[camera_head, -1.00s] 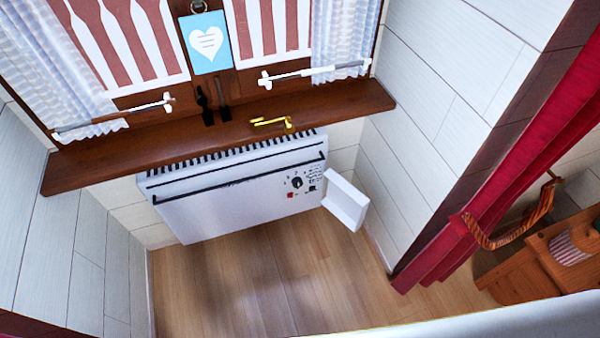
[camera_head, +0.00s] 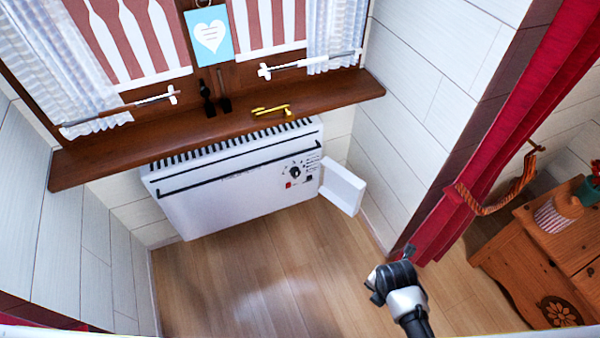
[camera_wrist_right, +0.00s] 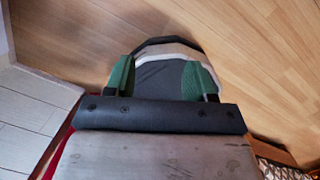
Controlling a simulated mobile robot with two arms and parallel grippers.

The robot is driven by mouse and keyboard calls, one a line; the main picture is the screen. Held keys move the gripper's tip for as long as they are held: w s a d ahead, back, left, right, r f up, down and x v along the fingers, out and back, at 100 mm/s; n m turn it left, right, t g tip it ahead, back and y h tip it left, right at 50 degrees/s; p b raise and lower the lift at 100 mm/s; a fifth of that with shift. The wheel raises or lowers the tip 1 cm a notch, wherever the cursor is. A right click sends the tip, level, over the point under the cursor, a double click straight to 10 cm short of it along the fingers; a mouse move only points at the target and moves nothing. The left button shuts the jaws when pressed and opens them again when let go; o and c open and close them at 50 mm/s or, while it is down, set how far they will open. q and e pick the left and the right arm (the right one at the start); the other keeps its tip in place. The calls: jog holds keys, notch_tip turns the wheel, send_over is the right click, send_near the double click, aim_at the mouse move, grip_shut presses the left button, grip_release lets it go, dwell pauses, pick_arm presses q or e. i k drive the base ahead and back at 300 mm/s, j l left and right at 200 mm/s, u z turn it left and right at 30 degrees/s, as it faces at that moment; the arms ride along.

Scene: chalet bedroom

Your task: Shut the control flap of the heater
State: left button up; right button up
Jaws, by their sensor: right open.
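The white heater (camera_head: 225,197) is on the wall below the window sill. Its control flap (camera_head: 342,187), a white panel, stands open at the heater's right end, swung out toward the right wall. The dial (camera_head: 295,172) and a red switch are uncovered beside it. My right gripper (camera_head: 392,272) is in the head view, in front of and below the flap to the right, apart from it. In the right wrist view its two green-sided fingers (camera_wrist_right: 160,75) are spread, with a dark rounded shape showing between them. The flap does not show there. My left gripper is in neither view.
A brown wooden sill (camera_head: 225,127) juts out above the heater, with a brass-coloured handle (camera_head: 272,110) on it. A red curtain (camera_head: 480,160) hangs at the right, beside a wooden cabinet (camera_head: 530,250). The wooden floor (camera_head: 250,275) before the heater is clear.

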aim_at(340, 186)
jog(key=i+z, duration=0.15)
jog(key=i, duration=0.3)
jog(key=i+j+z, duration=0.2)
jog(key=i, duration=0.2)
jog(key=i+j+z, duration=0.15)
jog(key=i, duration=0.3)
